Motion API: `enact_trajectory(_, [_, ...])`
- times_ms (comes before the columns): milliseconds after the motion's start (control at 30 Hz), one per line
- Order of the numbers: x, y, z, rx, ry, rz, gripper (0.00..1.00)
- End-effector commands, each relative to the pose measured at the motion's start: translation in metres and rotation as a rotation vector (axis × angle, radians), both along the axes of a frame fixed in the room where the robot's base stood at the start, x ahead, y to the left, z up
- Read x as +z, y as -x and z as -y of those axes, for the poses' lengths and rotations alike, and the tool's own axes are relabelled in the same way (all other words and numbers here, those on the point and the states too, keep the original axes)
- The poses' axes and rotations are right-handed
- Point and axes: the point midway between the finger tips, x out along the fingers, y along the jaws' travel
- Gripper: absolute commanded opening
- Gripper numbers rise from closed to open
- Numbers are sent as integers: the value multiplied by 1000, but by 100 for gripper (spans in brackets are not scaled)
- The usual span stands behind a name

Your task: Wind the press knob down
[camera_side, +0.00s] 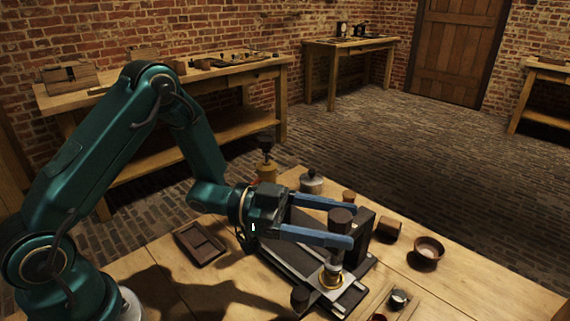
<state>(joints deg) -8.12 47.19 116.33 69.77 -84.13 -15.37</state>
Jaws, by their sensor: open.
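The press knob (341,216) is a dark, short cylinder at the top of the press, right of the picture's middle. My gripper (351,224) reaches in from the left with its two long blue fingers level. It is open, and the knob shows between the fingers near their tips. I cannot tell whether either finger touches it. The press (365,234) has a dark upright and a long dark bed on the table. Below the near finger, a pale metal part stands over a brass ring (331,278) on the bed. The near finger hides part of the press's middle.
A lidded grey pot (311,182) and a yellow-based bottle (267,170) stand behind. A dark tray (201,243) lies left. A small metal cup (398,299) is at front right.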

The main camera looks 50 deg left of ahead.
Motion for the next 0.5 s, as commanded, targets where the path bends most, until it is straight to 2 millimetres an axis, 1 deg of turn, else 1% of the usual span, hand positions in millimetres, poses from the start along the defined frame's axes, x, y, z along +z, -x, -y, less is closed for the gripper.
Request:
enact_trajectory(33, [0, -2, 7, -6, -1, 2, 74])
enact_trajectory(200, [0, -12, 25, -5, 0, 1, 74])
enact_trajectory(333, [0, -16, 31, -3, 0, 0, 74])
enact_trajectory(500, [0, -18, 32, 0, 1, -2, 74])
